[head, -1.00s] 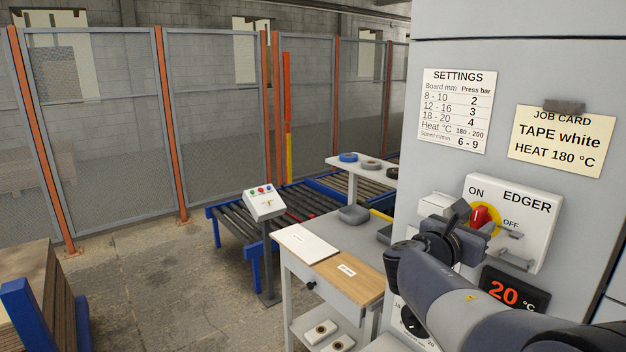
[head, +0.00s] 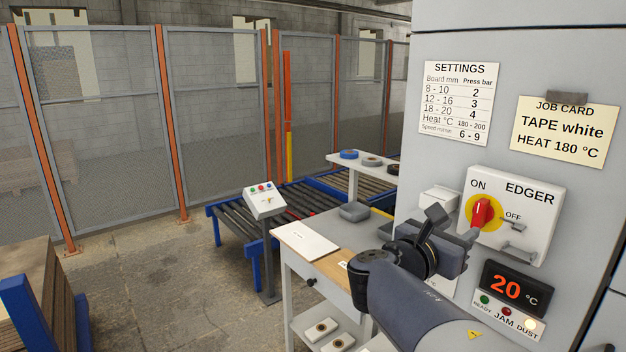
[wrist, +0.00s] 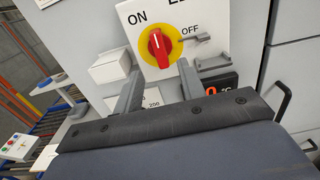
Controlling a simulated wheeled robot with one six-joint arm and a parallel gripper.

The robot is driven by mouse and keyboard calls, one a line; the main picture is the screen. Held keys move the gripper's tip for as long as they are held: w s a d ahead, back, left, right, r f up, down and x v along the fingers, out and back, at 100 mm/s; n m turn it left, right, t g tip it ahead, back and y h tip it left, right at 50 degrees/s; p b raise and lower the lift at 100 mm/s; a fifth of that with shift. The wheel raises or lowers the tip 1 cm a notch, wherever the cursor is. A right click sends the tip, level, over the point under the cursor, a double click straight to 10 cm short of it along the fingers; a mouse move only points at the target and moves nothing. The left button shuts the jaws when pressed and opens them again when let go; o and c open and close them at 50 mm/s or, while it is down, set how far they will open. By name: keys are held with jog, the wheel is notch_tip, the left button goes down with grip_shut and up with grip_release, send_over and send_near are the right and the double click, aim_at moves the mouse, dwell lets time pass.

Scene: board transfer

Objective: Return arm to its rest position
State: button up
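My arm reaches in from the lower right in the head view. My gripper (head: 456,226) is in front of the grey machine, just left of the EDGER switch panel (head: 530,205). In the wrist view the two fingers of my gripper (wrist: 158,86) stand well apart with nothing between them. The red rotary switch (head: 482,212) on its yellow disc is clear of the fingers; it also shows in the wrist view (wrist: 158,48), beyond the fingertips, its handle roughly upright. My gripper and arm hide part of the machine front and worktable.
The display (head: 511,289) reads 20 °C, with a bright lamp above DUST. The worktable (head: 350,234) holds a white board (head: 307,238). A control post (head: 266,202) and roller conveyor (head: 233,222) stand behind. A board stack (head: 50,285) is at left. The floor between is free.

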aim_at(477, 216)
jog(key=p+x, duration=0.2)
jog(key=x, duration=0.6)
jog(key=shift+d, duration=0.15)
jog(key=shift+w+f+m+b, duration=0.1)
jog(key=shift+f+m+b, duration=0.15)
jog(key=shift+m+b, duration=0.55)
jog(key=shift+a+m+b, duration=0.2)
jog(key=shift+m+b, duration=0.2)
jog(key=shift+b, duration=0.1)
jog(key=shift+m+b, duration=0.85)
jog(key=shift+m, duration=0.35)
jog(key=m+b, duration=0.2)
jog(key=m, duration=0.1)
jog(key=shift+r, duration=0.2)
jog(key=shift+r+m, duration=0.1)
jog(key=shift+m, duration=0.6)
jog(key=shift+r, duration=0.15)
